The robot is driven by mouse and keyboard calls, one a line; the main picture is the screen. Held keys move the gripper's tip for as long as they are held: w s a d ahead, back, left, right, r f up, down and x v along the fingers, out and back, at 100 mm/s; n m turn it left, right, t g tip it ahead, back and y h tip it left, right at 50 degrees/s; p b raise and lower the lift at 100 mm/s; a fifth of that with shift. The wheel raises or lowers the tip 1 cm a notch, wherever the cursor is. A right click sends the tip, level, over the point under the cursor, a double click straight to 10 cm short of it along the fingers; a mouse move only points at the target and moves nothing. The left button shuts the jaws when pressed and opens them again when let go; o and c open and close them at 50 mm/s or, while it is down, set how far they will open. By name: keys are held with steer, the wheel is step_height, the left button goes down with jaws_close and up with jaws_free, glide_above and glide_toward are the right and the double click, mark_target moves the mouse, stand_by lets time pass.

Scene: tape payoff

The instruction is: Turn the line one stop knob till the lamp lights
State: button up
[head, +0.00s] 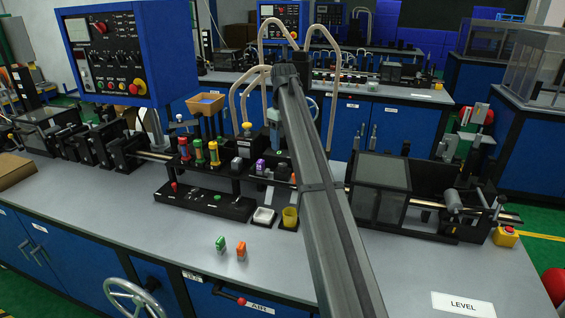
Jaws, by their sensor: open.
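No readable label picks out the line one stop knob. A red stop button with a yellow collar (138,87) is at the lower right of the blue-framed control panel (98,46), upper left. A second red stop button on a yellow box (506,235) sits at the bench's right end. The panel also has a red knob (101,27) and a row of small coloured buttons. I cannot tell which small part is the lamp, or whether it is lit. My dark grey arm crosses the middle from the bottom edge; my gripper is hidden and apart from both stop buttons as far as I see.
The grey bench (140,214) carries machinery along its back. A green block (220,243) and an orange block (241,250) stand near its front. The bench's front right is clear except for a LEVEL label (463,304).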

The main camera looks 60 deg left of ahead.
mark_target(283, 164)
step_height(283, 164, down, 9)
steer(key=shift+r, duration=0.2)
stand_by(0.4)
steer(key=c, duration=1)
steer(key=shift+c, duration=0.2)
steer(key=shift+m, duration=0.3)
steer(key=m, duration=0.6)
steer(key=shift+m, duration=0.3)
steer(key=m, duration=0.6)
steer(key=shift+d, duration=0.1)
steer(key=shift+m, duration=0.4)
